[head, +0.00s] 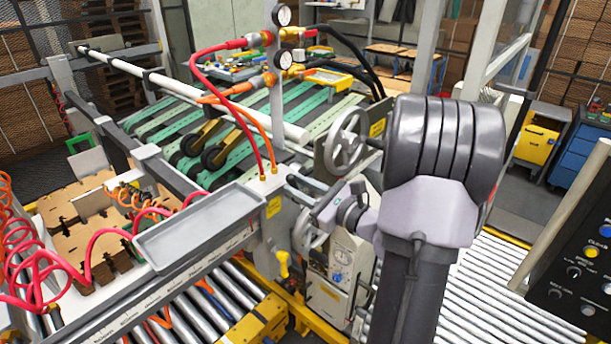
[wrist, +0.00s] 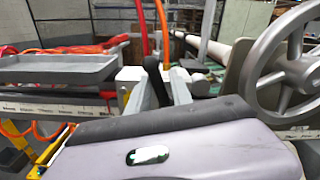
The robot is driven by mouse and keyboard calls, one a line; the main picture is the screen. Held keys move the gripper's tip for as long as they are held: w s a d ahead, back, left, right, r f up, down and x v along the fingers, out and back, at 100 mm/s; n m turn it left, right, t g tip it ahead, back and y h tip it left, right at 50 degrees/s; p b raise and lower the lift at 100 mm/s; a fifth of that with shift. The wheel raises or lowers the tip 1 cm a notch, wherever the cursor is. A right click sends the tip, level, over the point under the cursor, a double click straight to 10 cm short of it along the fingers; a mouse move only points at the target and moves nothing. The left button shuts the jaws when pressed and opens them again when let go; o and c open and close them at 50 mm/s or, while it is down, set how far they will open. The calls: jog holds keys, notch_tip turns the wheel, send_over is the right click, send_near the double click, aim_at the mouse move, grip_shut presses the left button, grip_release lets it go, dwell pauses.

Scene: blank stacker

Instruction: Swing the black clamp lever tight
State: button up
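The black clamp lever (wrist: 153,72) stands up, slightly tilted, in the middle of the wrist view, beside the white block at the tray's end. My gripper (wrist: 163,92) reaches toward it. Its two pale grey fingers lie to the left and right of the lever's lower part, with only a narrow gap between them. I cannot tell whether they press on the lever. In the head view my gripper (head: 298,190) is beside the machine post, left of my thick grey arm.
A grey tray (head: 195,228) lies left of my gripper. A grey handwheel (head: 346,138) stands close behind it; it also fills the upper right of the wrist view (wrist: 290,68). Red and orange hoses (head: 245,120) rise beside the post. Rollers (head: 490,275) run below right.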

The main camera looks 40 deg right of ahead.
jog(key=s+d+m, duration=0.2)
jog(key=s+m, duration=0.1)
jog(key=s, duration=0.6)
jog(key=shift+d+m, duration=0.15)
jog(key=shift+m, duration=0.15)
dwell(0.4)
jog(key=shift+w+r, duration=0.1)
